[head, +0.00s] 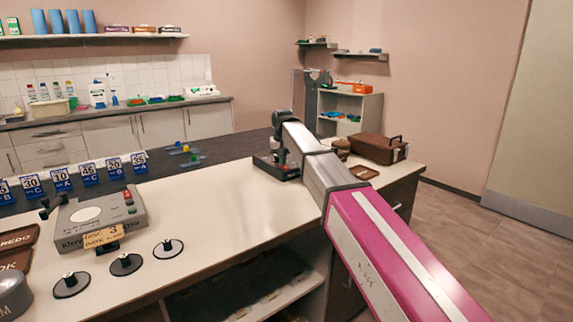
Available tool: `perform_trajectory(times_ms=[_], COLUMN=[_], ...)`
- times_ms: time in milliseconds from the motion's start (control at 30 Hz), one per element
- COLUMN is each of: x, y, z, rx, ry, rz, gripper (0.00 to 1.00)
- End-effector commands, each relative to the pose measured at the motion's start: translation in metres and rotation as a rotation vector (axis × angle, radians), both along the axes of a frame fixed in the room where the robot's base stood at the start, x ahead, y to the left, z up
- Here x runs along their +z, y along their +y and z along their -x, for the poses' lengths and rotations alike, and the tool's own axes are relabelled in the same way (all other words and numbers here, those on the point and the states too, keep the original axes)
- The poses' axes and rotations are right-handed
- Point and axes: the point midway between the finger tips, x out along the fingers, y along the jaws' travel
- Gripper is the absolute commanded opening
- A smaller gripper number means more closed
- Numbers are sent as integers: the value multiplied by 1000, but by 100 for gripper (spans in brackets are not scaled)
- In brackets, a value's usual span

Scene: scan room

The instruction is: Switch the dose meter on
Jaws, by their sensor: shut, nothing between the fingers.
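A grey box-shaped device (88,232) stands on the counter at the left. It has a pale round dial, a red and a green button at its upper right, and a yellowish tag with a "3" leaning at its front. It looks like the dose meter, but I cannot read its lettering fully, nor tell whether it is on. My gripper (284,168) points down at the far end of my arm, over or beside a dark tray near the counter's middle, well to the right of the device. It is small and partly hidden by my arm. It is shut and empty.
Several blue number cards (89,173) stand behind the device. A brown case (378,148) sits at the counter's right end. The white counter (222,215) is clear between the discs and my arm.

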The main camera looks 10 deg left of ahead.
Motion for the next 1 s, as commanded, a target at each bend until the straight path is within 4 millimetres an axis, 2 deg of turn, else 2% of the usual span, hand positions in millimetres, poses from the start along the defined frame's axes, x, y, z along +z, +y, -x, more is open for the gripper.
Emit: perform_trajectory(times_ms=[167,1000], x=[3,59], y=[0,0], z=[0,0], rx=[0,0], ry=[2,1], rz=[1,0], gripper=[0,0])
